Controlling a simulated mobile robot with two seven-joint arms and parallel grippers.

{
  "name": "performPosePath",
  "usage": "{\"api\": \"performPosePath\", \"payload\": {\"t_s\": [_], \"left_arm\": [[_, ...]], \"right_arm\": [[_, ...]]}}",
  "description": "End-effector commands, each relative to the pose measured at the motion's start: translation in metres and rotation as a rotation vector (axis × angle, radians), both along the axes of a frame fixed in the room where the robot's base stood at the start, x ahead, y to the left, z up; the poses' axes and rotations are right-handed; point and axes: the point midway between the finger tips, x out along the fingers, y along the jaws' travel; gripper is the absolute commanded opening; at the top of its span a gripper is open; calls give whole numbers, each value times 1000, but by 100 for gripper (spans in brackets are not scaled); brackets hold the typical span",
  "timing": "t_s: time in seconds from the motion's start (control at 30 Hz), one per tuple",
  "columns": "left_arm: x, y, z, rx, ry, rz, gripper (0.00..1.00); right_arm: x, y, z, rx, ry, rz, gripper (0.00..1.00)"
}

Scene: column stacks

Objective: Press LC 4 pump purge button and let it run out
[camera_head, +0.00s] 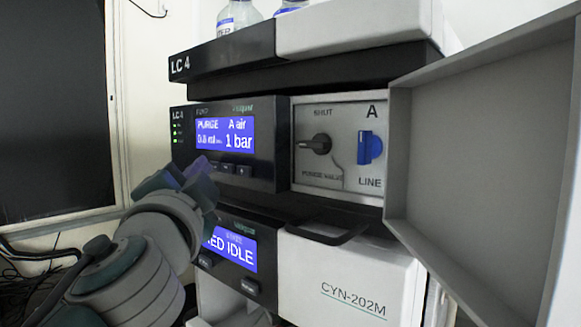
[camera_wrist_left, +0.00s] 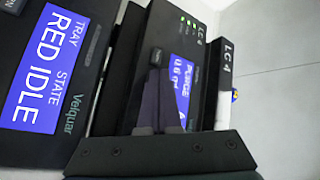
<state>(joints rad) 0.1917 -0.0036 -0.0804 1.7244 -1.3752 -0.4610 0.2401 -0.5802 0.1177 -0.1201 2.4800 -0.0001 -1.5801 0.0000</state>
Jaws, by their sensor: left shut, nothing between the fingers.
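The LC 4 pump module (camera_head: 183,146) has a blue display (camera_head: 226,133) reading PURGE, A air and 1 bar; a small volume figure is hard to read. A row of small dark buttons (camera_head: 244,171) sits below the display. My left gripper (camera_head: 206,168) is shut and empty in front of the row's left end, hiding part of it. In the left wrist view the shut fingers (camera_wrist_left: 156,62) point at the pump panel and overlap its display (camera_wrist_left: 184,92). I cannot tell whether the fingertips touch a button. My right gripper is out of view.
Right of the display are a dark purge valve knob (camera_head: 316,144) and a blue knob (camera_head: 369,147) under A. A grey door (camera_head: 478,150) stands open at the right. Below, another module (camera_head: 345,275) shows RED IDLE. Bottles (camera_head: 238,17) stand on top. A dark panel (camera_head: 52,110) is left.

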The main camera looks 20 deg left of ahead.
Motion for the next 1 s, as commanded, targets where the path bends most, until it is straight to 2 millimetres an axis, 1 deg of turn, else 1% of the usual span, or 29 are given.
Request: {"api": "performPosePath", "payload": {"t_s": [0.43,0.77,1.0], "left_arm": [[0,0,0,-1,-1,-1,0],[-13,5,0,1,0,0,0],[-14,6,0,0,0,0,0]], "right_arm": [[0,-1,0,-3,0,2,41],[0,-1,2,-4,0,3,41],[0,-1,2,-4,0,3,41]]}}
